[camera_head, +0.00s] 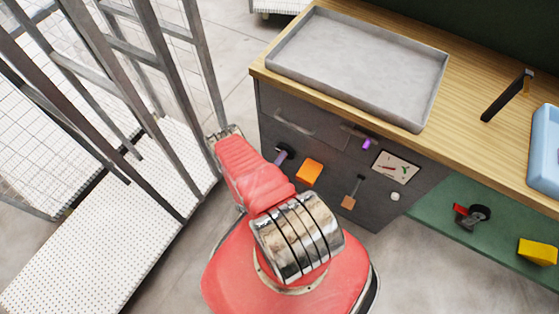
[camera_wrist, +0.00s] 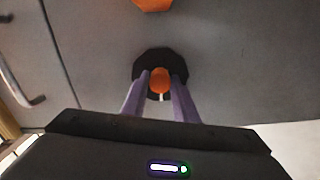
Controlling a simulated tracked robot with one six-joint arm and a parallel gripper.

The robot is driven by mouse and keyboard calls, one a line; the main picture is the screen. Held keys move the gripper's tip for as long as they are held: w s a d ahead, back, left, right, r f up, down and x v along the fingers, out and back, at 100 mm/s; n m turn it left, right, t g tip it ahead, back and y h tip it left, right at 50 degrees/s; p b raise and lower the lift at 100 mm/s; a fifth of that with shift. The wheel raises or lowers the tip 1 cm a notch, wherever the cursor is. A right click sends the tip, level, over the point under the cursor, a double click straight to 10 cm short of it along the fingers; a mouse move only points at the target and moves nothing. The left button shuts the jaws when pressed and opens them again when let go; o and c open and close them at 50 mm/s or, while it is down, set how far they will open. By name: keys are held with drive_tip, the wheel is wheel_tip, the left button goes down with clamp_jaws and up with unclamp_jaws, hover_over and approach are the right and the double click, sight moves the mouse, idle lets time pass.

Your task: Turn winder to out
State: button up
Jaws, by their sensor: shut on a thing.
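The winder (camera_wrist: 160,78) shows in the wrist view as an orange knob with a small white mark at its lower edge, in front of a black many-sided disc on the grey cabinet front. My gripper (camera_wrist: 160,88) is shut on it, with one purple finger on each side of the knob. In the head view my gripper (camera_head: 283,153) shows small and partly hidden behind my red arm, at the left part of the cabinet front. The winder itself cannot be made out there. No lettering for out can be read.
An orange block (camera_head: 309,172) sits on the cabinet front beside the winder. A drawer handle (camera_head: 296,124), a purple knob (camera_head: 366,143), a lever (camera_head: 350,195) and a dial (camera_head: 395,167) are nearby. A metal rack (camera_head: 160,60) stands close on the left.

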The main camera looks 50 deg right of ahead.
drive_tip(key=shift+s+f, duration=0.15)
drive_tip(key=shift+f, duration=0.05)
drive_tip(key=o, duration=1.1)
drive_tip(key=shift+r, duration=0.1)
drive_tip(key=shift+c, duration=0.2)
drive_tip(key=shift+w+a, duration=0.15)
drive_tip(key=shift+w, duration=0.05)
drive_tip(key=s+a, duration=0.1)
drive_tip(key=a, duration=1.2)
drive_tip(key=shift+s+a, duration=0.2)
drive_tip(key=shift+a, duration=0.05)
drive_tip(key=shift+n, duration=0.3)
